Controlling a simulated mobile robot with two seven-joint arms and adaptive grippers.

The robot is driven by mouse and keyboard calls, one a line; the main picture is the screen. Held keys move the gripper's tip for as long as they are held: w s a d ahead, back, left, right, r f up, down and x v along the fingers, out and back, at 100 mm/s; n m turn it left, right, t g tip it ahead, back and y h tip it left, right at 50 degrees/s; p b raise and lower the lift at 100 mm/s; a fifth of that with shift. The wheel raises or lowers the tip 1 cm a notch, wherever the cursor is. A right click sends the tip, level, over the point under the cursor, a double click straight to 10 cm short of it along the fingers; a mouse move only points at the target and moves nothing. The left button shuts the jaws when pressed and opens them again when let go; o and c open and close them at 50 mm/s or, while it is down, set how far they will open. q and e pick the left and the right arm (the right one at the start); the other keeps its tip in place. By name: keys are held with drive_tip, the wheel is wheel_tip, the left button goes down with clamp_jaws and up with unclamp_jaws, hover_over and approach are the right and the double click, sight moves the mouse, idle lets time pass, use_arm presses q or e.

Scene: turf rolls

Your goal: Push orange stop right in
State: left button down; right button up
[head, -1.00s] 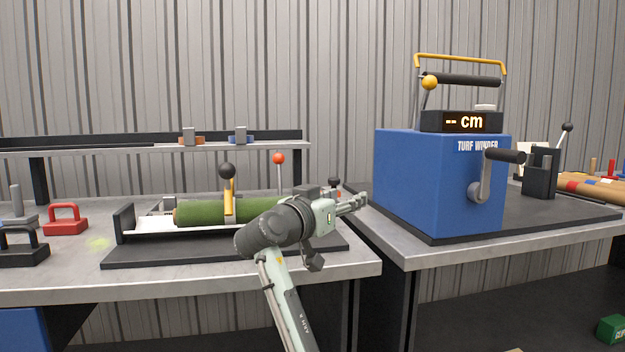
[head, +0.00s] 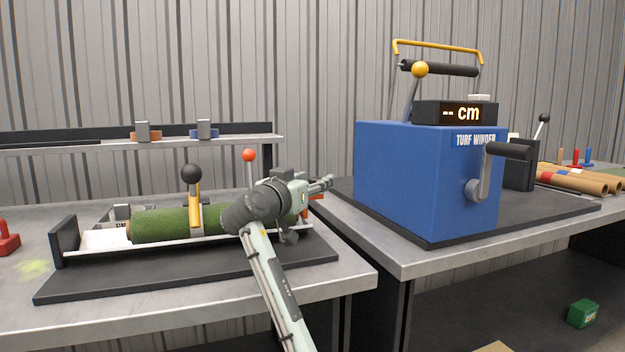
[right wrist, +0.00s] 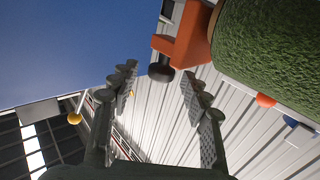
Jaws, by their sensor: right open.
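The orange stop (right wrist: 186,42) shows in the right wrist view as an orange block with a dark knob, close to the end of the green turf roll (right wrist: 275,45). In the head view only a bit of the orange stop (head: 316,197) shows, mostly hidden by my right gripper (head: 328,183). The turf roll (head: 160,223) lies in a white trough on the left bench. In the right wrist view my right gripper (right wrist: 158,76) is open and empty, its fingers apart, with the dark knob just beyond the fingertips. I cannot tell whether they touch. My left gripper is not in view.
The blue turf winder (head: 420,180) stands on the right bench close to my right gripper. A yellow lever with a black ball (head: 192,174) crosses the roll. A red-ball lever (head: 249,156) stands behind it. A gap separates the benches.

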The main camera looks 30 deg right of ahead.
drive_tip(key=shift+w+d, duration=0.15)
drive_tip(key=shift+d, duration=0.1)
drive_tip(key=shift+c, duration=0.2)
clamp_jaws()
drive_tip(key=shift+a, duration=0.1)
